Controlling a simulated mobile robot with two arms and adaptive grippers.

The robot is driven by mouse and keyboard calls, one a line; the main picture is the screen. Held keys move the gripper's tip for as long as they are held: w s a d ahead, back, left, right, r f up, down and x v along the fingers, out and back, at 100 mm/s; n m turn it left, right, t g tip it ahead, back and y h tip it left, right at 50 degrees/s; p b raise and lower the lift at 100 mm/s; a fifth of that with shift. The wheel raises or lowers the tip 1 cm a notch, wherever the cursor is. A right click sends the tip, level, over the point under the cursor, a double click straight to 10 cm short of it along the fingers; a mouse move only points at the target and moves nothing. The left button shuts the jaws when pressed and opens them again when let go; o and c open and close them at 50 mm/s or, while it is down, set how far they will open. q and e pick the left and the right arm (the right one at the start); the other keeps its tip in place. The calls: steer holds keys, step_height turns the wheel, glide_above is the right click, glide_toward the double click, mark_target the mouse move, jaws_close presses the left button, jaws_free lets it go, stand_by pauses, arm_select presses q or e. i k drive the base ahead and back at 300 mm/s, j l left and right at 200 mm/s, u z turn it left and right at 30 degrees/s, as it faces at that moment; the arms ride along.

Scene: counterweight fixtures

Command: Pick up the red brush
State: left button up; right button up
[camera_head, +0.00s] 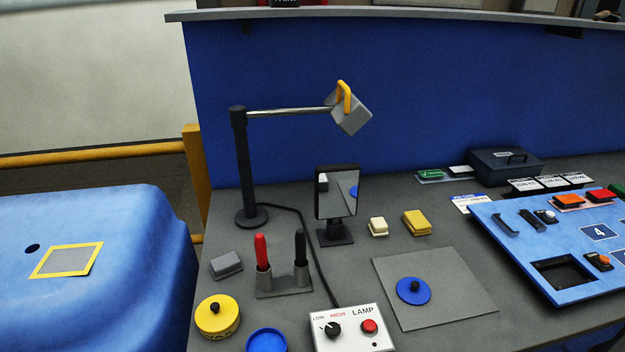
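The red brush (261,250) stands upright in the left cup of a small grey double holder (284,290). Only its red handle shows above the cup; its lower end is hidden inside. A black brush (300,247) stands in the right cup of the same holder. Neither of my grippers shows in the head view.
A grey block (226,265), a yellow tin (217,316) and a blue ring-shaped lid (267,341) lie close around the holder. A lamp control box (353,328) stands in front right. Behind are a lamp post (243,170) and a mirror (337,192). A cable runs beside the black brush.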

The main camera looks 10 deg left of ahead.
mark_target(260, 241)
steer(key=u, duration=1.3)
steer(key=i+j+z, duration=0.15)
steer(key=j+z, duration=0.3)
steer(key=j, duration=0.4)
steer(key=j+z, duration=0.45)
steer(key=j, duration=0.35)
